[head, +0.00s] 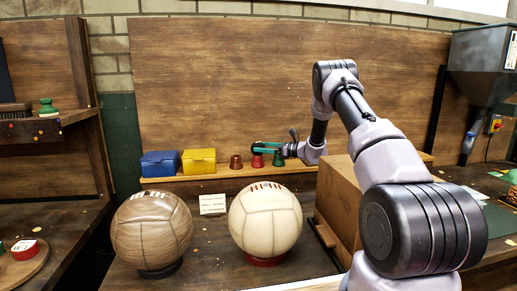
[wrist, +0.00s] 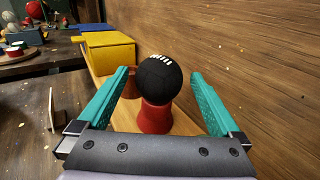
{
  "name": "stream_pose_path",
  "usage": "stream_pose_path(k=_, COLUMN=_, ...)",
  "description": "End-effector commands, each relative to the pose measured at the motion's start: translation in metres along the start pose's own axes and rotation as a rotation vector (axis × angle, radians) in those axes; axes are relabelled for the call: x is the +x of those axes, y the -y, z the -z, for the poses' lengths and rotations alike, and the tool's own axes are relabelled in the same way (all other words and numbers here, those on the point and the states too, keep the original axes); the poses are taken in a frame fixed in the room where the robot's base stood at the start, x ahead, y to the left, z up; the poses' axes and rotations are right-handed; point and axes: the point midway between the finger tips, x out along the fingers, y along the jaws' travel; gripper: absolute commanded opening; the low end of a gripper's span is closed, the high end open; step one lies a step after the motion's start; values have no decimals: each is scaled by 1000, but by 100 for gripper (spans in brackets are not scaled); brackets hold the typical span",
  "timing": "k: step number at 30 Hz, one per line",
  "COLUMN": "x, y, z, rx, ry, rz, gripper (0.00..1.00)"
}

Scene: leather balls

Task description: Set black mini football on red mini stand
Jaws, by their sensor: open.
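The black mini football (wrist: 159,78), with white lacing marks on top, sits on the red mini stand (wrist: 156,118) in the wrist view. My gripper (wrist: 160,75) is open, its teal fingers to the left and right of the ball with a gap on each side. In the head view the red stand (head: 258,161) is on the back shelf just below my gripper (head: 264,147). I cannot make out the black ball there; my gripper seems to cover it.
A brown stand (head: 236,162) and a green stand (head: 278,160) flank the red one. Yellow (head: 199,161) and blue (head: 160,164) boxes stand left on the shelf. A wooden backboard (wrist: 255,60) rises close behind. Two large balls (head: 265,221) (head: 151,230) stand in front.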

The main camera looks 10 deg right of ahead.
Motion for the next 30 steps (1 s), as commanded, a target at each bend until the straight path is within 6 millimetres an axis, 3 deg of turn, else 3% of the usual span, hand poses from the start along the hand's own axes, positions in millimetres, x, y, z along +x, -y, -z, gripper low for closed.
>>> stream_pose_path(k=3, x=-30, y=2, z=-1, rx=1, ry=0, rz=4, gripper=100)
stream_pose_path(k=9, x=-68, y=1, z=-1, rx=0, ry=1, rz=3, gripper=100)
stream_pose_path(k=16, x=-88, y=-2, z=-3, rx=-6, ry=-4, rz=-5, gripper=100)
stream_pose_path(k=19, x=-87, y=-13, z=-21, rx=-45, ry=-26, rz=-37, gripper=100)
stream_pose_path(k=23, x=-84, y=-50, z=-69, rx=-162, ry=-100, rz=-129, gripper=100)
stream_pose_path(k=30, x=-100, y=-153, z=-154, rx=-478, ry=-296, rz=-341, gripper=100)
